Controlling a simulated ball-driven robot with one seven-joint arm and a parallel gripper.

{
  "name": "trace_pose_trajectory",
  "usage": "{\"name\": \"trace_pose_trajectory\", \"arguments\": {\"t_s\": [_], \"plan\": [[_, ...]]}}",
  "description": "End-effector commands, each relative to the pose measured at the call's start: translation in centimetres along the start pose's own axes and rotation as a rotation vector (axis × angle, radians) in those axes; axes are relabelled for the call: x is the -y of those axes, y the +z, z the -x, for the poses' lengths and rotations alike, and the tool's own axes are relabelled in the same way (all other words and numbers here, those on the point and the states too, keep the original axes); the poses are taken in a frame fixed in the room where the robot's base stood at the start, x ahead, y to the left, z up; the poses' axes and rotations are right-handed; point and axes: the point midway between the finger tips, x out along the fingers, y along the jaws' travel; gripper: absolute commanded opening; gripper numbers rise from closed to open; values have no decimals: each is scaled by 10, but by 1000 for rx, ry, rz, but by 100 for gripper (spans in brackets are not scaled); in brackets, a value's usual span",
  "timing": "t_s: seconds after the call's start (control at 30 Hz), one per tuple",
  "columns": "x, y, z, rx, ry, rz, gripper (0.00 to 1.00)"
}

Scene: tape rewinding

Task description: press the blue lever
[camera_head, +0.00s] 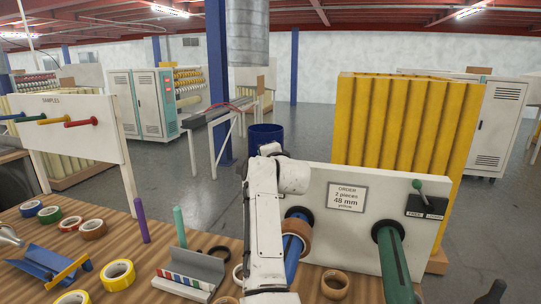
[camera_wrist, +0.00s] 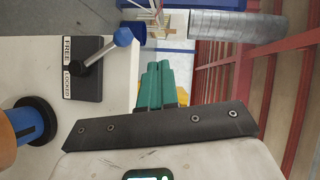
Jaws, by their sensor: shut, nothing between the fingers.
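The blue lever shows in the wrist view as a grey rod with a blue knob (camera_wrist: 122,37). It stands on a black plate (camera_wrist: 85,82) with the labels FREE and LOCKED, and the rod slants toward the picture's upper right, on the FREE side. My gripper (camera_wrist: 158,72) has teal fingertips, closed together and empty. In the wrist view the tips lie below and right of the knob, apart from it. In the head view my white arm covers the part of the panel where this lever would be, and I cannot make out the gripper.
The white panel (camera_head: 345,225) carries an order sign, a green-knobbed lever (camera_head: 418,185), a green roller (camera_head: 392,260) and a blue roller with brown tape (camera_head: 297,231). Tape rolls lie on the wooden table (camera_head: 125,240). A yellow corrugated stack (camera_head: 405,125) stands behind the panel.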

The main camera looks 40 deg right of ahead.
Motion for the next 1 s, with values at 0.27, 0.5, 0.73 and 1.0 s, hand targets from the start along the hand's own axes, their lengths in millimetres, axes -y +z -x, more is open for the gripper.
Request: {"name": "trace_pose_trajectory", "arguments": {"t_s": [0.27,0.5,0.73,1.0], "plan": [[13,4,43,-2,-4,0,0],[21,5,66,-2,-2,1,0],[23,5,70,-2,-1,0,0],[23,5,69,-2,-1,0,0]]}}
